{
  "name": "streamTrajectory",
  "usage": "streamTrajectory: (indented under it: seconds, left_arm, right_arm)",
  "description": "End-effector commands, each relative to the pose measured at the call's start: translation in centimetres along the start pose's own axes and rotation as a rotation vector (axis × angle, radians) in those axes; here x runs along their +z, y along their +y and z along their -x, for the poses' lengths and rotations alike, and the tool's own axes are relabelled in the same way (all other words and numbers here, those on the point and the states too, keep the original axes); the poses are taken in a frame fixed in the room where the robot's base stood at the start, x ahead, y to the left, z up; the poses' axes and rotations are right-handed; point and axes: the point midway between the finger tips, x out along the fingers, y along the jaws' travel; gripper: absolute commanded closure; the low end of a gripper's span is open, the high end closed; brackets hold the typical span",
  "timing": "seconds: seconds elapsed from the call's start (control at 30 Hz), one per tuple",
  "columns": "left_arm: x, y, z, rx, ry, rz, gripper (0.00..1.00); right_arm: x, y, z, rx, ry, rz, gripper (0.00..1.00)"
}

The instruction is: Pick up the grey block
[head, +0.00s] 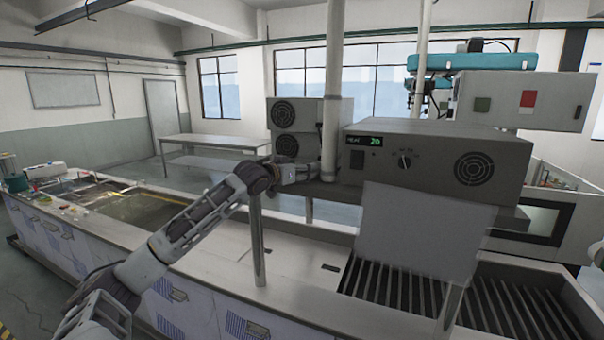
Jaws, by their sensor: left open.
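My left arm reaches in from the lower left, and its gripper (308,173) is at the middle of the picture, in front of the grey machine housings. The gripper is small and partly lost against the grey behind it; it is open, and I see nothing held in it. I cannot make out a separate grey block anywhere in this view. My right gripper is not in view.
A long counter (215,258) with a water-filled tank (137,207) at the left runs below my arm. A metal post (257,240) and a white pipe (331,100) stand near the gripper. A grey control box (425,150) hangs over a slatted conveyor (400,290). A bare table (215,140) stands behind.

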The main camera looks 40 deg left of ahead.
Motion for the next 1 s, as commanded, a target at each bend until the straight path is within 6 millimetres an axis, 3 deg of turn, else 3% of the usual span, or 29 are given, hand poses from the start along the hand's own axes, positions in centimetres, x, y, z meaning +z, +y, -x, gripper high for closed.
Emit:
streamTrajectory:
  seconds: [0.37,0.8,1.0]
  left_arm:
    - [0.05,0.01,0.00,0.000,0.000,0.000,0.34]
    - [0.06,0.01,0.00,0.000,0.000,0.000,0.89]
    - [0.01,0.00,0.02,0.000,0.001,0.000,0.90]
  right_arm:
    - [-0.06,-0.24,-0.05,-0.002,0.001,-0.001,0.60]
    - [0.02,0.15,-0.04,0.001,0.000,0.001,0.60]
    - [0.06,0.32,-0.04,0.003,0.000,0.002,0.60]
